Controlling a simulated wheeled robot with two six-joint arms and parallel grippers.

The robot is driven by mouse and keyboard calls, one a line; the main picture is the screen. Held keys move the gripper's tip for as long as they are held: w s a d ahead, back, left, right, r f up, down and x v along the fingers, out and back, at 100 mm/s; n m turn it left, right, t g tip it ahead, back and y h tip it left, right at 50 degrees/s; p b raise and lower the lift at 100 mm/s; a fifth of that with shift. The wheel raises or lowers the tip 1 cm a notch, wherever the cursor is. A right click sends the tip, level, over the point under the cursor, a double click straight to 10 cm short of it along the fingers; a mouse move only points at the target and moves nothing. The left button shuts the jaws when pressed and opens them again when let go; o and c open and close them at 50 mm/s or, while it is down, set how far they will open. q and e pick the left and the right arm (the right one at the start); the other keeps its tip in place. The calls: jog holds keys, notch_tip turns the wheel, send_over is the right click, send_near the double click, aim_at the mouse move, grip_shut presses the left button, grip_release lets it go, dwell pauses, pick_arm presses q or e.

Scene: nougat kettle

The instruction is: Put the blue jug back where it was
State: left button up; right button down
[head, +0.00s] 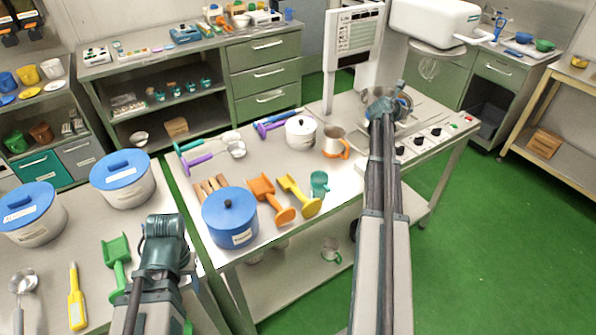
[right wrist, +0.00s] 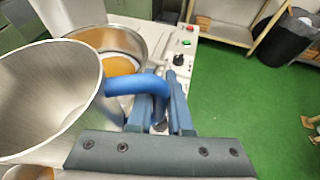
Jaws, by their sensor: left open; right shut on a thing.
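The blue jug is a metal jug (right wrist: 50,95) with a blue handle (right wrist: 145,84), large at the left of the right wrist view. My right gripper (right wrist: 160,105) is shut on that handle. The jug looks empty as far as its inside shows. Beside and beyond it is the round metal kettle (right wrist: 143,46) with orange-brown contents. My left gripper (head: 166,228) is open and empty, low over the gap between the left table and the middle table.
A metal jug with an orange handle (head: 333,139), a white lidded pot (head: 300,132), a teal cup (head: 319,183), scoops and a blue-lidded pot (head: 231,222) stand on the middle table (head: 262,160). A control panel (head: 432,138) lies right of the kettle.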

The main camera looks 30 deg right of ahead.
jog(key=w+a+f+m+g+b, duration=0.2)
jog(key=a+f+b, duration=0.1)
jog(key=a, duration=0.7)
jog(key=w+a+f+m+g+h+b, duration=0.1)
jog(key=a+f+g+b, duration=0.15)
jog(key=a, duration=0.75)
jog(key=w+a+f+m+g+b, duration=0.1)
jog(key=w+a+f+m+b, duration=0.2)
jog(key=a, duration=0.7)
jog(key=shift+n, duration=0.5)
jog(key=f+b, duration=0.7)
jog(key=s+f+b, duration=0.1)
jog(key=f+b, duration=0.2)
jog(key=f, duration=0.1)
jog(key=shift+f, duration=0.15)
jog(key=shift+s, duration=0.1)
jog(key=c, duration=0.8)
grip_release()
jog(key=shift+a, duration=0.1)
jog(key=shift+c, duration=0.2)
